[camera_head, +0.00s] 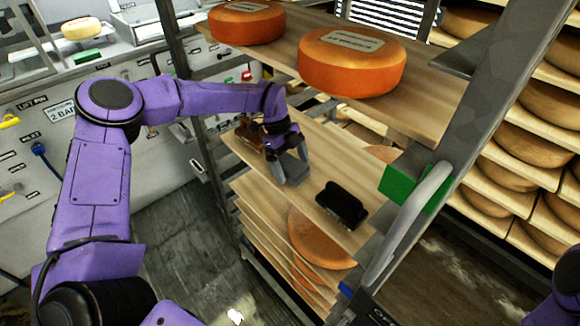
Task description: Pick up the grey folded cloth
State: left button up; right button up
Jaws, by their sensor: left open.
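The grey folded cloth (294,170) appears as a small grey shape on a wooden shelf, directly at my left gripper's fingertips. The fingers partly cover it, and its edges are hard to tell from them. My left gripper (283,154) is open and reaches down over the shelf from the left. I cannot tell whether the fingers touch the cloth. My right gripper is out of view; only a purple piece of my right arm shows at the lower right edge.
A black brush-like object (341,205) lies right of the gripper on the same shelf (325,150). A brown object (246,134) lies behind the gripper. Orange cheese wheels (352,62) stand on the shelf above. The rack's metal post (455,140) with a green block (398,184) bounds the right side.

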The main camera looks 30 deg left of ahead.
aim_at(294, 169)
pick_arm(q)
jog(key=shift+f+b, duration=0.25)
jog(key=shift+b, duration=0.05)
jog(key=c, duration=1)
jog(key=shift+r, duration=0.1)
jog(key=shift+c, duration=0.2)
jog(key=shift+r+p, duration=0.2)
jog(key=shift+p, duration=0.15)
jog(key=shift+w+r, duration=0.1)
jog(key=shift+r, duration=0.05)
jog(key=r+b, duration=0.1)
jog(key=s+r, duration=0.1)
jog(key=r, duration=0.1)
jog(key=shift+a+b, duration=0.15)
jog(key=shift+b, duration=0.2)
jog(key=s+a, duration=0.2)
jog(key=s, duration=0.6)
jog(key=s+a+b, duration=0.1)
jog(key=s+a, duration=0.2)
jog(key=s, duration=0.5)
jog(key=shift+a, duration=0.3)
jog(key=shift+s, duration=0.1)
